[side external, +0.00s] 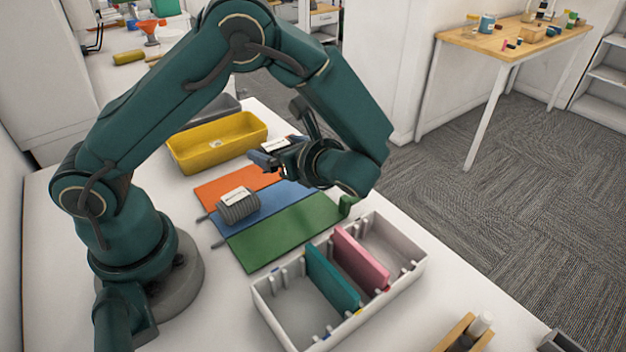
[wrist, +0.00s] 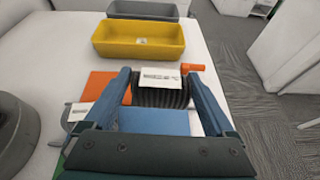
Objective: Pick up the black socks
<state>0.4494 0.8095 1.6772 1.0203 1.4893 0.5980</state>
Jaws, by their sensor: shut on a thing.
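The black socks (wrist: 160,96), a ribbed dark bundle with a white label, sit between the two fingers of my gripper (wrist: 165,98) in the wrist view. My gripper is shut on them. In the side external view my gripper (side external: 274,161) is over the far right part of the coloured mats, and the socks' white label (side external: 280,144) shows on top. The socks' body is mostly hidden there by the fingers. I cannot tell how high they are above the mats.
A grey ribbed bundle (side external: 238,208) with a label lies on the blue mat (side external: 283,197), between the orange mat (side external: 222,189) and green mat (side external: 280,232). A yellow bin (side external: 190,159) stands behind. A divided white box (side external: 270,300) stands in front.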

